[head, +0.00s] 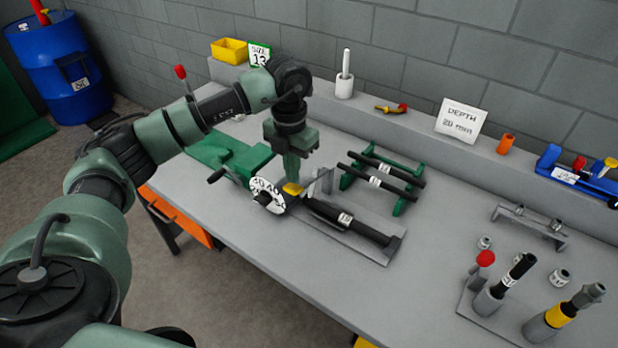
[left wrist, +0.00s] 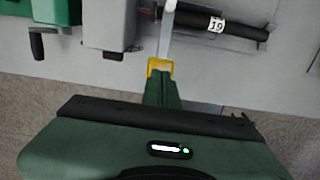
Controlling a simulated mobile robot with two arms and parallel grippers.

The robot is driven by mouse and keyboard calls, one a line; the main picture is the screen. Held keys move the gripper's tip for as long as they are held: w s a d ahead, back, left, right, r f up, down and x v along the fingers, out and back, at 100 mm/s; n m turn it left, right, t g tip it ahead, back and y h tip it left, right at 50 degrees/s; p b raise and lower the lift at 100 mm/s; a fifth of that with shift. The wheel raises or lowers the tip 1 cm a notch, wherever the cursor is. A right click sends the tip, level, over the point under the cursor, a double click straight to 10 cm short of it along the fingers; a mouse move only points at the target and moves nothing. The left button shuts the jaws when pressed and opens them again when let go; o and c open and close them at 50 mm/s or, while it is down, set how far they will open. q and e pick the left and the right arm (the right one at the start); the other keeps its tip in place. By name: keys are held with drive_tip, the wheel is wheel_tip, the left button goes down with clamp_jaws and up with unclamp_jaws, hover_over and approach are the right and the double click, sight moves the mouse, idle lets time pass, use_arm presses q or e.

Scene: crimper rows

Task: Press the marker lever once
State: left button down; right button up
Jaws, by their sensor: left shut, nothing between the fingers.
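A lever with a yellow end pad (head: 293,189) shows at the green machine on the bench, and it appears to be the marker lever. In the left wrist view the yellow pad (left wrist: 159,66) sits at the end of a pale grey bar. My left gripper (head: 294,178) is shut and empty, with its tips pointing down at the pad. In the left wrist view its fingertips (left wrist: 159,77) overlap the pad's near side. I cannot tell whether they touch it. My right gripper is not in view.
A white numbered dial (head: 268,194) stands beside the lever. A black hose (head: 350,221) lies in a grey holder to its right, and a green rack (head: 378,178) with black hoses stands behind. The bench's front left is clear.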

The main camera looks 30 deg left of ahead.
sight(293, 186)
use_arm(q)
drive_tip(key=shift+f, duration=0.15)
idle(0.4)
drive_tip(key=shift+f+b, duration=2.6)
drive_tip(key=shift+f, duration=0.8)
drive_tip(key=shift+r, duration=0.1)
drive_tip(key=shift+r+p, duration=3.45)
drive_tip(key=shift+r, duration=1.55)
